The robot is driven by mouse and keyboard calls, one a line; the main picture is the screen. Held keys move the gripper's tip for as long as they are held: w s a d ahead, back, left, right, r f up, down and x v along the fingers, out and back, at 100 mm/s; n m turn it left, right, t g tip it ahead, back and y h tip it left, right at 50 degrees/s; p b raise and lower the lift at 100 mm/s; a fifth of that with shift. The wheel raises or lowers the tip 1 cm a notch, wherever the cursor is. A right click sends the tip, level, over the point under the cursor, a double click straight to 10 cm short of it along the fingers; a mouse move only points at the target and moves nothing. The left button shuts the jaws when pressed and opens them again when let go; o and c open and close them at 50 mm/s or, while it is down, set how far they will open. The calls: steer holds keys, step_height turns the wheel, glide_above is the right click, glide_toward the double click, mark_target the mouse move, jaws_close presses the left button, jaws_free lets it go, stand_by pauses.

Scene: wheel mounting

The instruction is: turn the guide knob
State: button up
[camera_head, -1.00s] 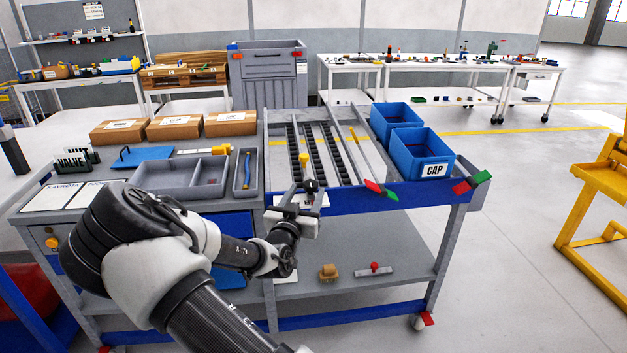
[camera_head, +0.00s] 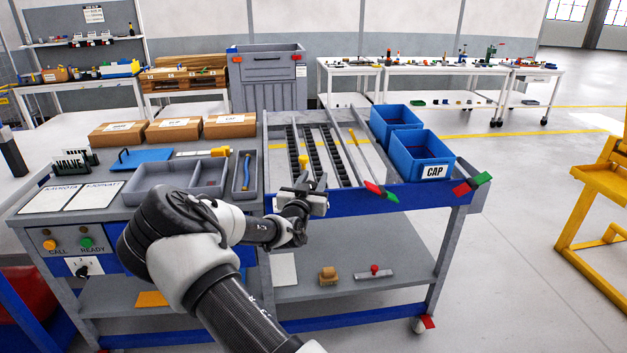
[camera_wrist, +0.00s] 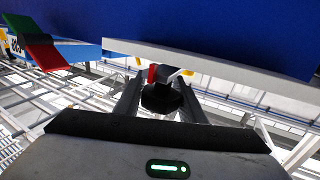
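In the wrist view a dark round knob (camera_wrist: 161,97) sits between the two fingers of my gripper (camera_wrist: 160,88), with small red and yellow parts behind it. I take it for the guide knob. The fingers are apart, one on each side; I cannot tell whether either touches it. In the head view my gripper (camera_head: 302,184) is at the front edge of the rail section, with its fingers spread. A yellow piece (camera_head: 303,161) shows just above it. The gripper hides the dark knob there.
The blue front beam (camera_head: 345,203) runs behind my gripper, with red-green handles (camera_head: 380,190) (camera_head: 472,183) to the right. Blue bins (camera_head: 420,155) stand on the right. A grey tray (camera_head: 150,195) lies to the left. The lower shelf (camera_head: 350,255) holds a few small parts.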

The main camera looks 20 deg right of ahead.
steer(key=c, duration=0.5)
